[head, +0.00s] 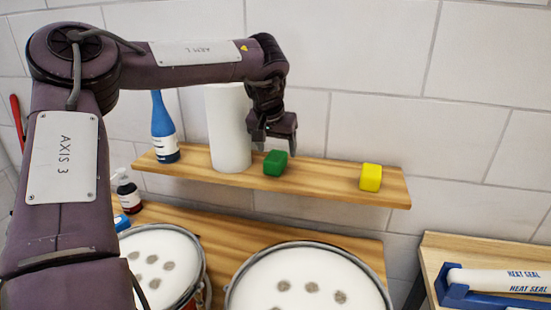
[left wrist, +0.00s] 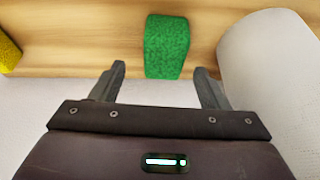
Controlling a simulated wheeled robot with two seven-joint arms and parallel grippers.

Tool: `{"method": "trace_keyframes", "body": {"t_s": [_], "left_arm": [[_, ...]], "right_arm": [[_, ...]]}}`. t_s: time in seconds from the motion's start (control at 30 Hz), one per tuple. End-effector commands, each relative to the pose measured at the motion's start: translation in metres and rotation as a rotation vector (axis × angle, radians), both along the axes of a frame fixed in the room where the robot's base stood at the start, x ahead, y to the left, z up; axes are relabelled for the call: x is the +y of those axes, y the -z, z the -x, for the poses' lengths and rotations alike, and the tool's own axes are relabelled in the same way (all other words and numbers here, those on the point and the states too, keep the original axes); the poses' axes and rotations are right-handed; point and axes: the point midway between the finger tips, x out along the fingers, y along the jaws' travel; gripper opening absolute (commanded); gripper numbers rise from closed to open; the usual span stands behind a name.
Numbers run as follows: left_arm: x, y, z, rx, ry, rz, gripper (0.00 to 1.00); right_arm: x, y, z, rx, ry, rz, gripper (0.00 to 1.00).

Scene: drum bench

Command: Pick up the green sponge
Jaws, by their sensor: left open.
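The green sponge (head: 275,163) is a small block on the wooden wall shelf (head: 330,180), just right of a white paper roll (head: 228,130). It also shows in the left wrist view (left wrist: 166,46), beyond the fingertips and roughly between their lines. My left gripper (head: 272,143) is open and empty, close to the sponge in the head view. Its two fingers (left wrist: 162,78) are apart in the left wrist view, and the sponge does not appear gripped. My right gripper is in neither view.
A blue bottle (head: 163,130) stands left of the roll. A yellow sponge (head: 371,177) sits further right on the shelf. Below are two drums (head: 308,285), a pump bottle (head: 126,192) and a blue sealer (head: 490,295). The shelf is clear between the sponges.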

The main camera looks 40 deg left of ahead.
Motion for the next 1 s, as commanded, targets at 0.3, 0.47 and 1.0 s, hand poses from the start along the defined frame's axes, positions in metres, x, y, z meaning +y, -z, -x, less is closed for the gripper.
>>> {"method": "trace_keyframes", "body": {"t_s": [0.3,0.47,1.0], "left_arm": [[0.011,0.037,-0.014,0.002,0.0,0.0,0.69],[0.011,0.041,-0.016,0.0,-0.001,0.0,0.69],[0.011,0.041,-0.016,0.0,0.0,0.0,0.25]], "right_arm": [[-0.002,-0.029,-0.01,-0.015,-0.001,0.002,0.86],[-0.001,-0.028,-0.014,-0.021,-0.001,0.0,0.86],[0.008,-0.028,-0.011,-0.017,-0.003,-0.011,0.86]]}}
